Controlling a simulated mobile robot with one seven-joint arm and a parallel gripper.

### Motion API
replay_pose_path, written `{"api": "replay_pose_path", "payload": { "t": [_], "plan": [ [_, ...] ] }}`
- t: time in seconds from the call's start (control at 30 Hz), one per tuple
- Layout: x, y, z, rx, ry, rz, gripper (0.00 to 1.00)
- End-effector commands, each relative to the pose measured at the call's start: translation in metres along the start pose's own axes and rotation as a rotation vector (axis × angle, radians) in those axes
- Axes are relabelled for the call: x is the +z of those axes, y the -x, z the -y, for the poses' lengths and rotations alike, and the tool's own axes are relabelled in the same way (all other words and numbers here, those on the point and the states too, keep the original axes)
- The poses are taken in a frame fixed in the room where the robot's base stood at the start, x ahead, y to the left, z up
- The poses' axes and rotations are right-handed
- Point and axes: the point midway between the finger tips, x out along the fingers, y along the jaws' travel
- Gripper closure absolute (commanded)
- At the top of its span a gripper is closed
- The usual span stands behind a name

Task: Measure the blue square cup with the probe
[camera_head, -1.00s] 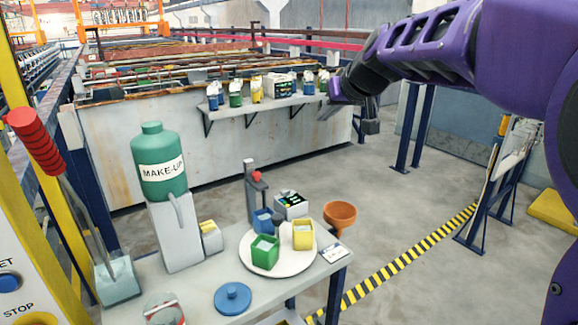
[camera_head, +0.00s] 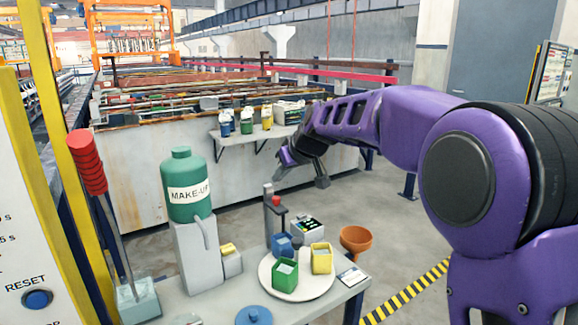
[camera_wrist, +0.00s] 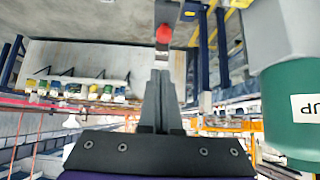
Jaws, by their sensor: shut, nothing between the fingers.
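A grey upright stand with a red-topped part, apparently the probe (camera_head: 276,203), rises just behind the blue cup. A small meter (camera_head: 309,230) with a lit screen sits beside it. The blue cup is not discernible there.
A green MAKE-UP bottle (camera_head: 187,185) on a grey block stands left of the plate. An orange funnel (camera_head: 356,241) is at the table's right edge. A blue lid (camera_head: 254,316) lies in front.

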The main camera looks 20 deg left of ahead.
Motion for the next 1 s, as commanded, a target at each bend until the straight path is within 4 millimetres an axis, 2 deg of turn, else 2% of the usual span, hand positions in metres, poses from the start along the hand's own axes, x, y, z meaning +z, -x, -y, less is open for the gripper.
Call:
{"api": "replay_pose_path", "payload": {
  "t": [0.1,0.3,0.77,1.0],
  "plan": [
    [0.015,-0.015,0.000,0.001,-0.001,0.001,1.00],
    [0.026,-0.027,0.000,0.000,0.000,0.000,1.00],
    [0.028,-0.029,0.001,0.000,0.000,0.000,1.00],
    [0.026,-0.043,0.009,0.000,0.000,0.001,1.00]
  ]
}}
